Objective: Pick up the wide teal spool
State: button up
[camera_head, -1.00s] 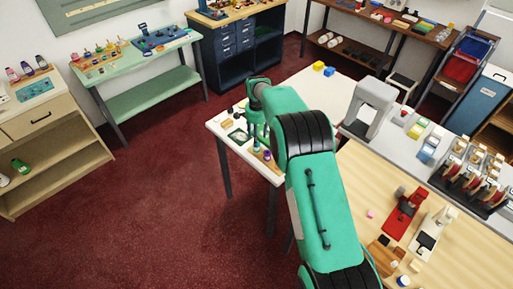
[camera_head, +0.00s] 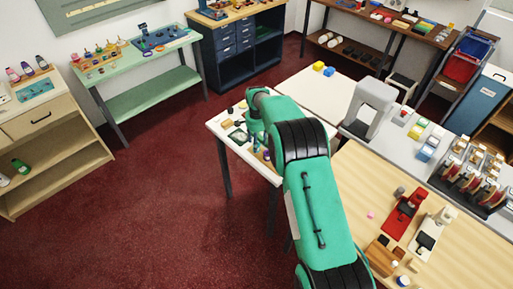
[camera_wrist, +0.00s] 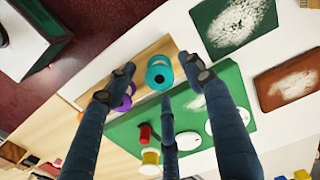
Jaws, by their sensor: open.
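The wide teal spool (camera_wrist: 155,80) stands on a light wooden board in the wrist view, seen nearly from above with its round end and hole facing me. My gripper (camera_wrist: 158,77) is open, with dark fingers reaching in from below. One fingertip is left of the spool, one right of it, and a third is just below it in the picture. The fingers hold nothing; I cannot tell how far above the spool they are. In the head view my gripper (camera_head: 255,138) is over the small white table, and my arm hides much of what is there.
A purple spool (camera_wrist: 127,101) is close by the left finger. A red spool (camera_wrist: 145,134) and a yellow spool (camera_wrist: 150,157) are lower, by a green board (camera_wrist: 231,80) with white discs. A green card (camera_wrist: 210,22) and a brown card (camera_wrist: 268,98) lie to the right.

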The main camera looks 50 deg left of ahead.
jog(key=shift+f, duration=1.25)
jog(key=c, duration=1.1)
